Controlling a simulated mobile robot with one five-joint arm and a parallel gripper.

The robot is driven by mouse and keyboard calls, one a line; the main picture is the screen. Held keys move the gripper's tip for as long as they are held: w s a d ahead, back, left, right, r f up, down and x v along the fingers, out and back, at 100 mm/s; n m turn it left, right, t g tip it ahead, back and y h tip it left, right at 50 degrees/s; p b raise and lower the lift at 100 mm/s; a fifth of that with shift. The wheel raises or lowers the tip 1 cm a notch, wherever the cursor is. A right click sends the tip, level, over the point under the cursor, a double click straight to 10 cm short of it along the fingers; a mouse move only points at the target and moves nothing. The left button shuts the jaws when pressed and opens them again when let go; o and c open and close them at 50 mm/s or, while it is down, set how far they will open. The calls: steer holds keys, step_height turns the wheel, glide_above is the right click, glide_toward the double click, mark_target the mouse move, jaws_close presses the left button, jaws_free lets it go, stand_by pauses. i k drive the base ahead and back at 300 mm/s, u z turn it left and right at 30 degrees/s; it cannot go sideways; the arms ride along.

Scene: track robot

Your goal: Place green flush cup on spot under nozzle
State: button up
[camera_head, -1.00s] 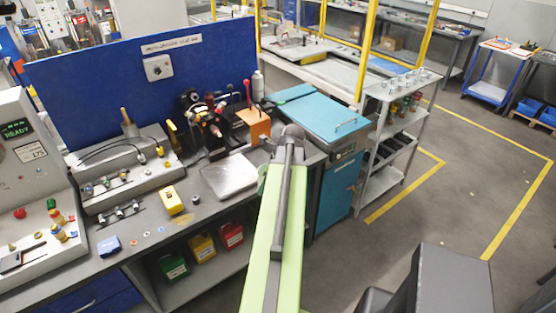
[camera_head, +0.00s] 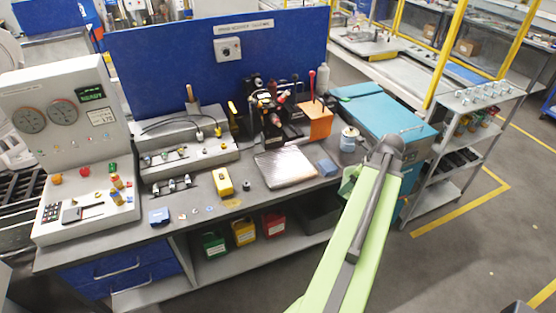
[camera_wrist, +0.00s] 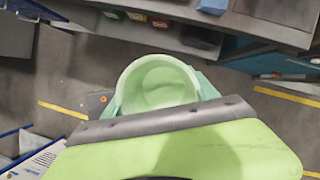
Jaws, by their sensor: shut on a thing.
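The green cup (camera_wrist: 157,82) shows in the wrist view, its pale round opening facing the camera. My gripper (camera_wrist: 160,98) is shut on it, with a teal finger on each side. In the head view my arm hides most of the gripper; a small green part (camera_head: 348,180) shows at its end, at the right end of the bench, and I cannot tell whether it is cup or finger. A black apparatus with red parts (camera_head: 270,105) stands at the back of the bench, behind a silver plate (camera_head: 285,167). I cannot make out a nozzle or a marked spot under it.
A teal cabinet (camera_head: 385,125) and a shelf cart (camera_head: 470,130) stand right. Floor is clear there.

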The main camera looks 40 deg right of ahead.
mark_target(283, 160)
steer(key=u, duration=0.2)
steer(key=i, duration=1)
steer(key=z, duration=0.25)
